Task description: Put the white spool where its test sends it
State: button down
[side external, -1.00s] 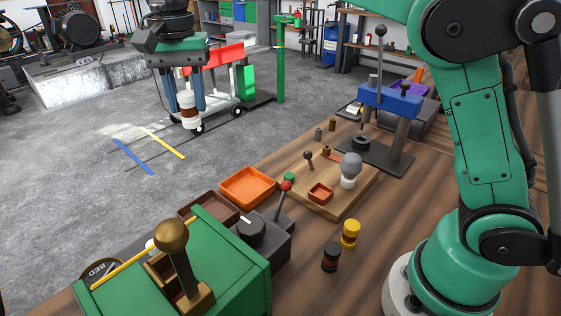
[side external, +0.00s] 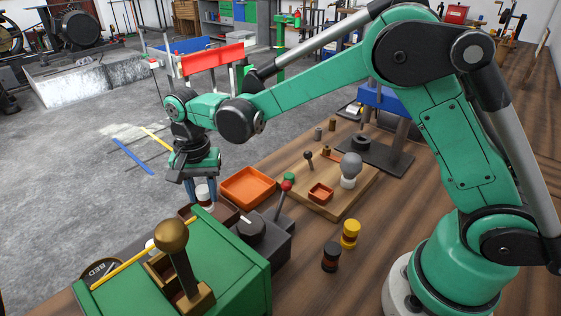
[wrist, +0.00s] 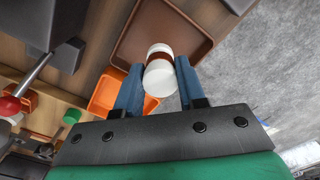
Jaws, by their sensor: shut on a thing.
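The white spool (side external: 203,193), white-ended with a brown band round its middle, hangs upright in my gripper (side external: 200,191). In the wrist view my gripper (wrist: 158,66) has its two blue fingers closed on either side of the spool (wrist: 160,77). The brown tray (side external: 226,212) lies below the spool at the bench's far edge. In the wrist view the tray (wrist: 128,45) shows empty behind the spool. I cannot tell the height between spool and tray. The orange tray (side external: 247,187) lies beside the brown one and looks empty.
A green machine (side external: 230,260) with a brass-knobbed lever and a dark box (side external: 262,240) with a red-knobbed lever stand close to the trays. A yellow spool (side external: 350,235) and a black spool (side external: 330,257) stand on the bench. A wooden board (side external: 345,203) holds several small fittings.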

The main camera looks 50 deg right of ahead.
jog(key=shift+f, duration=1.25)
jog(key=shift+f, duration=0.1)
jog(key=c, duration=0.5)
grip_release()
